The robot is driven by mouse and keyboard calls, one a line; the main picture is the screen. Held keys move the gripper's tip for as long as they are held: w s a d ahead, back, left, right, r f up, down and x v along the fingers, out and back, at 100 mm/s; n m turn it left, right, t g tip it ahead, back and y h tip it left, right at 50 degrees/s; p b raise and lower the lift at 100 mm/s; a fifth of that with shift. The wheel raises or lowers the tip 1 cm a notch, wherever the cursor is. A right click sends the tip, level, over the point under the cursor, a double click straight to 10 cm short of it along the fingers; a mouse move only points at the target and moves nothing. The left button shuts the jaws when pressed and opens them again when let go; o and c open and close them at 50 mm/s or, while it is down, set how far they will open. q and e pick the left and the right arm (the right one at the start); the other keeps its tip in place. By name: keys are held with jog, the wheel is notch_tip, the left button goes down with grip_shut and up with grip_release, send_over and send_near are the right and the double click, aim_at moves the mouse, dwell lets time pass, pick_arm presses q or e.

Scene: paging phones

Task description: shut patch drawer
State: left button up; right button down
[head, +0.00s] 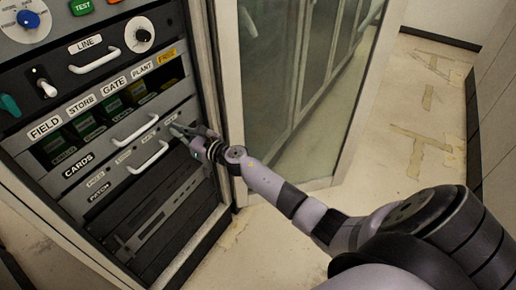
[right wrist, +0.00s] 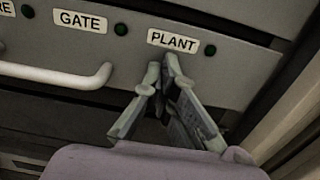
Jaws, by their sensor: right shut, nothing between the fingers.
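The patch drawer (head: 117,176) is a grey front in the rack, marked PATCH, with a pale bar handle (head: 148,158) and small labels. It looks close to flush with the rack, but I cannot tell if a small gap remains. In the right wrist view, its front (right wrist: 135,52) shows GATE and PLANT labels with green dots, and part of the handle (right wrist: 60,76). My right gripper (head: 174,130) is shut and empty at the drawer's right end. Its fingertips (right wrist: 163,68) are just below the PLANT label, touching or very near the front. My left gripper is not in view.
The cards drawer (head: 112,137) with its own handle sits just above. Higher are the LINE panel (head: 85,58), knobs and switches. A glass-panelled door or cabinet (head: 290,90) stands right of the rack. The floor (head: 400,150) farther right is clear.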

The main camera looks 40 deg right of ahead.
jog(key=v, duration=1.2)
jog(key=s+d+f+m+g+h+p, duration=0.1)
jog(key=s+d+f+m+g+h, duration=0.15)
jog(key=f+m, duration=0.6)
jog(key=s+d+f+m+g+h+p, duration=0.1)
jog(key=s+d+f+m+h, duration=0.3)
jog(key=f, duration=0.7)
jog(key=s+a+f+m+g, duration=0.1)
jog(key=s+f+m+g, duration=0.1)
jog(key=s+f+m, duration=0.45)
jog(key=s+f+m+g, duration=0.2)
jog(key=s+f+m, duration=0.2)
jog(key=f, duration=0.5)
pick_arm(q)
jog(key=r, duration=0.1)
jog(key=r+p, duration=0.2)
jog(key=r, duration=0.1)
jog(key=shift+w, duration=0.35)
pick_arm(e)
jog(key=s+a+f+m+g, duration=0.2)
jog(key=s+f+m, duration=0.2)
jog(key=s, duration=0.7)
jog(key=s+a+f+m+g, duration=0.2)
jog(key=s+f+m, duration=0.3)
jog(key=s, duration=0.6)
jog(key=s+a+f+m+g, duration=0.3)
jog(key=s+f+m+g, duration=0.1)
jog(key=s, duration=0.7)
jog(key=shift+f+m, duration=0.7)
jog(key=shift+f, duration=0.1)
